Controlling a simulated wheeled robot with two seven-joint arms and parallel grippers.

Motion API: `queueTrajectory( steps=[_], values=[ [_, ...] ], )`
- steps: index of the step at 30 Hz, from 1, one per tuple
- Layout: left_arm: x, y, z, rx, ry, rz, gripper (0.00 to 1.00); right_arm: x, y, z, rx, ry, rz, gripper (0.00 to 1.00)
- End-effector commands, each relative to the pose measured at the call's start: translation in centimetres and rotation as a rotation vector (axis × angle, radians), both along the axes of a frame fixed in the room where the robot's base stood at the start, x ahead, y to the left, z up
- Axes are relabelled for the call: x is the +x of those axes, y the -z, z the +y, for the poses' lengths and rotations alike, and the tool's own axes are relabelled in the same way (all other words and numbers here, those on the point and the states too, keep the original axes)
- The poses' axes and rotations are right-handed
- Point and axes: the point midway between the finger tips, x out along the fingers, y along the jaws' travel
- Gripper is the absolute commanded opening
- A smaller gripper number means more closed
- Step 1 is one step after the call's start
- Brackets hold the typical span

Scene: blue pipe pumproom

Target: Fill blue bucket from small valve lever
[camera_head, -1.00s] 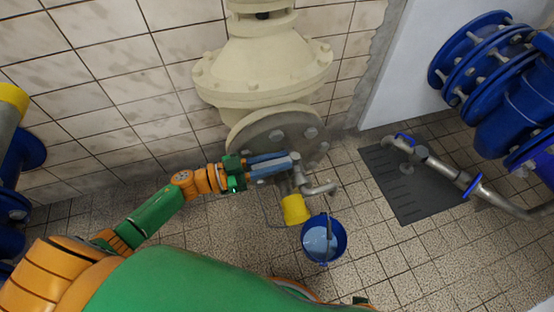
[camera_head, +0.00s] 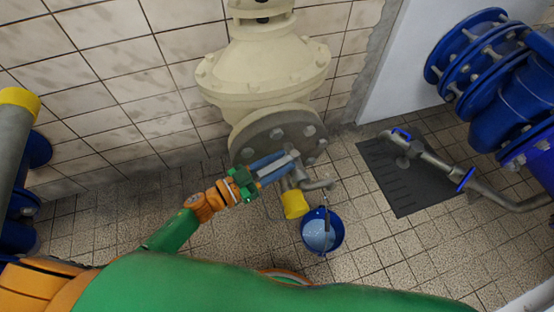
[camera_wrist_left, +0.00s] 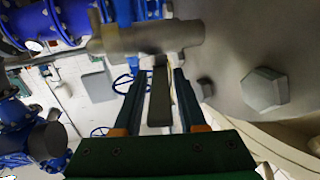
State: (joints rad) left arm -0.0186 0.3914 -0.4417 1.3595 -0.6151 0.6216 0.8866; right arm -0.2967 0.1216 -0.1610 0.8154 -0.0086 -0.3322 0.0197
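The blue bucket (camera_head: 337,244) stands on the tiled floor below a small grey tap with a bent spout (camera_head: 318,184). A pale blue surface that looks like water shows inside it, and a thin grey strip crosses it that I cannot identify. My left gripper (camera_head: 284,162) is at the small valve, below the large flange. Its fingers lie on either side of the grey valve lever (camera_wrist_left: 160,95), with narrow gaps visible in the left wrist view (camera_wrist_left: 157,85). The gripper looks open around the lever. My right gripper is not in view.
A large cream valve with a grey flange (camera_head: 262,134) stands directly above and behind the tap. A yellow piece (camera_head: 295,205) sits beside the bucket. Blue pipes (camera_head: 500,100) and a dark floor mat (camera_head: 400,185) are at right. Floor right of the bucket is clear.

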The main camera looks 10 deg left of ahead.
Motion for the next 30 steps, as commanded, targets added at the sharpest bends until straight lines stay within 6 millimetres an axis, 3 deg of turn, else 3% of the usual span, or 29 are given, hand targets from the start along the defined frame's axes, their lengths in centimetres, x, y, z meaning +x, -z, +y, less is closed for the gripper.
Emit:
queueTrajectory(
  steps=[10, 21, 30],
  values=[
    [-0.1, -0.1, 0.2, 0.0, -0.001, 0.0, 0.55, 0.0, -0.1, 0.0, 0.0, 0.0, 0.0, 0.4],
    [-4.5, 0.0, 5.1, 0.0, 0.0, 0.001, 0.55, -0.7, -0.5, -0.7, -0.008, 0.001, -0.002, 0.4],
    [-4.7, 0.0, 5.3, -0.001, 0.0, -0.001, 0.55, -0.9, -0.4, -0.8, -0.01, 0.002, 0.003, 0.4]
  ],
)
